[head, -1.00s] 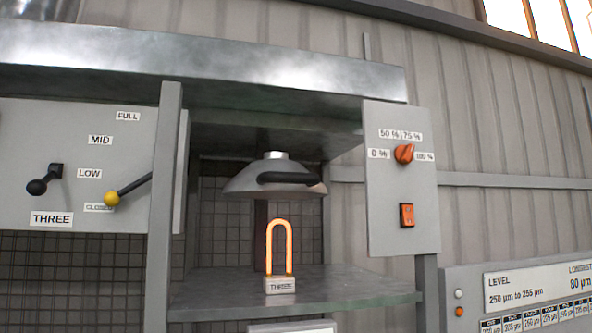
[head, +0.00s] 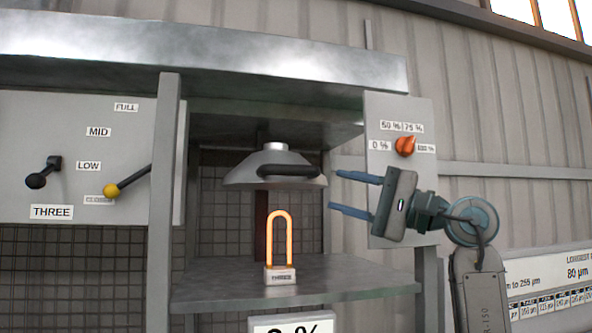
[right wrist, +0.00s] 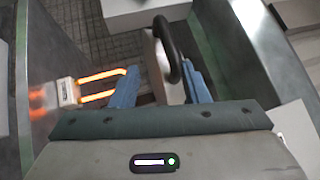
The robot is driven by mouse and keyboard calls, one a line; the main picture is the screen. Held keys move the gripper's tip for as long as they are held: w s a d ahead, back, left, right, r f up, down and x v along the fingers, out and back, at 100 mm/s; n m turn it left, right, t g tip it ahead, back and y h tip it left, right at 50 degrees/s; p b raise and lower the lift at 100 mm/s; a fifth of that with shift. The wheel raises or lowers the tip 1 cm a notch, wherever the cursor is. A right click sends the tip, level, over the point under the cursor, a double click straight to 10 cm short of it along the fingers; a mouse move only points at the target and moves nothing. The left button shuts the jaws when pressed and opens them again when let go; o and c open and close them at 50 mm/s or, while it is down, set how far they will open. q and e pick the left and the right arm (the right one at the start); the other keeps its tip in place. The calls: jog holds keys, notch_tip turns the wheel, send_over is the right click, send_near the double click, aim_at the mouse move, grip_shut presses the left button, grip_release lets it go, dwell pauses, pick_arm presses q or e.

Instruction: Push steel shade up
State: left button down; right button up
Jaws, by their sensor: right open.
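The steel shade (head: 258,166) is a grey cone with a black curved handle (head: 290,170) on its front rim. It hangs above the glowing orange heating element (head: 278,240), with a gap between them. My right gripper (head: 338,193) is open, just right of the shade and its handle in the head view. In the right wrist view, the black handle (right wrist: 168,48) shows between and beyond the blue fingers of my right gripper (right wrist: 160,85). I cannot tell whether a finger touches it. The glowing element (right wrist: 102,84) lies to the left there. My left gripper is out of view.
The element stands on a shelf (head: 340,283) under a steel hood (head: 230,75). A panel with an orange knob (head: 405,146) is behind my right gripper. A post (head: 163,210) and a panel with levers (head: 125,181) stand to the left.

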aim_at(303, 169)
jog(key=w+a+r+p, duration=0.1)
jog(key=a, duration=0.1)
jog(key=w+a+r+h+p, duration=0.1)
jog(key=a+r+p, duration=0.1)
jog(key=a, duration=0.1)
jog(key=w+a+r+n+h+p, duration=0.1)
jog(key=a, duration=0.1)
jog(key=shift+w+a+r+t+p, duration=0.25)
jog(key=shift+w+a+t+p, duration=0.05)
jog(key=shift+w+a+t, duration=0.1)
jog(key=shift+w+a, duration=0.5)
jog(key=shift+c, duration=0.3)
grip_shut()
